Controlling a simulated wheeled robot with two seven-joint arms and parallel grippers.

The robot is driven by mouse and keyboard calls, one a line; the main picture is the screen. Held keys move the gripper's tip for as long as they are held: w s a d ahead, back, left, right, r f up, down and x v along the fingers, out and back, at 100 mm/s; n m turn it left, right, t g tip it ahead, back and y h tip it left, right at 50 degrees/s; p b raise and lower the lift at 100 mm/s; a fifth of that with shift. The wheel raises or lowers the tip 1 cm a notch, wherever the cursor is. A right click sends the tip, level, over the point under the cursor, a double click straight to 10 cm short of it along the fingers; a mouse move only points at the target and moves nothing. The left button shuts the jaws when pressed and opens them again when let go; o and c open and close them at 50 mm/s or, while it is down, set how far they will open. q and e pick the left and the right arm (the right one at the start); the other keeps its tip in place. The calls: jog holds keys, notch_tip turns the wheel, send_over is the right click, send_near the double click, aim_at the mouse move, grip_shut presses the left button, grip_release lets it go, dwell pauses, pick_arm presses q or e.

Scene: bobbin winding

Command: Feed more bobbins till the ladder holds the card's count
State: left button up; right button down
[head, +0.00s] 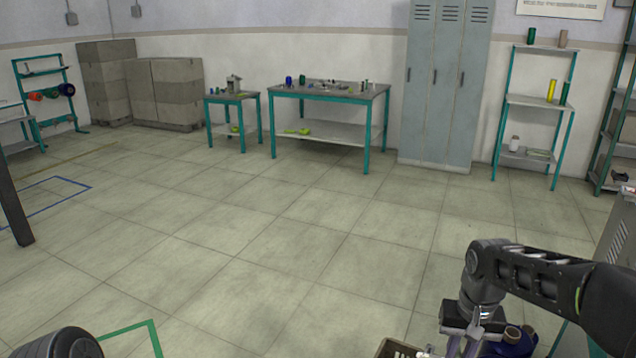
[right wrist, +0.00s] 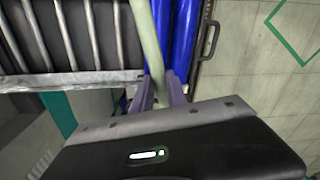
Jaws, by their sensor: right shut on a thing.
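My right gripper (head: 462,342) is low at the bottom right of the head view, pointing down. In the right wrist view its two fingers (right wrist: 161,92) are closed on a pale green, slim, rod-like piece (right wrist: 150,42); whether this is a bobbin I cannot tell. Blue cylinders (right wrist: 185,45) stand right beside it, and blue spools (head: 514,340) show beside the gripper in the head view. A rack of grey metal bars (right wrist: 75,77), perhaps the ladder, lies to the left of the fingers. The count card cannot be made out. My left gripper is out of view.
A tray (head: 386,349) with small white pieces is at the bottom edge, left of my right gripper. A table (head: 330,90) with small items, lockers (head: 445,85) and shelves (head: 540,102) stand along the far wall. The middle floor is clear.

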jog(key=w+a+f+n+p, duration=0.1)
jog(key=w+a+n, duration=0.2)
jog(key=a, duration=0.9)
jog(key=shift+w+f+n, duration=0.3)
jog(key=shift+w, duration=0.15)
